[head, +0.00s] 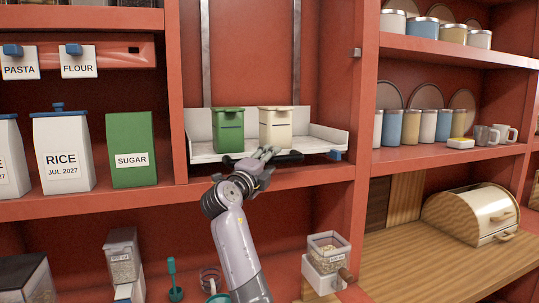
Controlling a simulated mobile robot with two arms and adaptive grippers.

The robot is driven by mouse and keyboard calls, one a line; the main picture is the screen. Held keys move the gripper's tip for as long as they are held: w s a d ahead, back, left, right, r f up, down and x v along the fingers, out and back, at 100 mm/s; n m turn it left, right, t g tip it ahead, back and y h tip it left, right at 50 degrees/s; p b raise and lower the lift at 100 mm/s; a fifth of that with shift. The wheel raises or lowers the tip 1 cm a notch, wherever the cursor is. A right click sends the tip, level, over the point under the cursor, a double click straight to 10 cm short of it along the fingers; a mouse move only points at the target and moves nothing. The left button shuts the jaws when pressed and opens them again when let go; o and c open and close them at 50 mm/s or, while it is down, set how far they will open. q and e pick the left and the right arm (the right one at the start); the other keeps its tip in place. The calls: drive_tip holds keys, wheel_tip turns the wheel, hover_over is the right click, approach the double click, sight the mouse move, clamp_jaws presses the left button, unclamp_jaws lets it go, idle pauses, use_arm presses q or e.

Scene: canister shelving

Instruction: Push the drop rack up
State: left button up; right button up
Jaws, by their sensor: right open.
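The drop rack (325,140) is a white tray with low sides, hung between two grey vertical rails (297,50) in the middle bay. It sits low, just above the red shelf board. A green canister (228,135) and a cream canister (276,132) stand upright on it. My right gripper (268,155) is open at the rack's front edge, below the cream canister. A dark bar (290,157) shows beside its fingers. I cannot tell whether the fingers touch the rack or the bar. My left gripper is not in view.
White rice bag (64,150) and green sugar bag (130,150) stand on the left shelf. Jars and mugs (487,135) fill the right shelves. A bread box (470,215) and a dispenser (325,260) stand lower. The bay above the canisters is clear.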

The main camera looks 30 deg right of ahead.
drive_tip(key=shift+c, duration=0.2)
clamp_jaws()
idle(0.4)
idle(0.4)
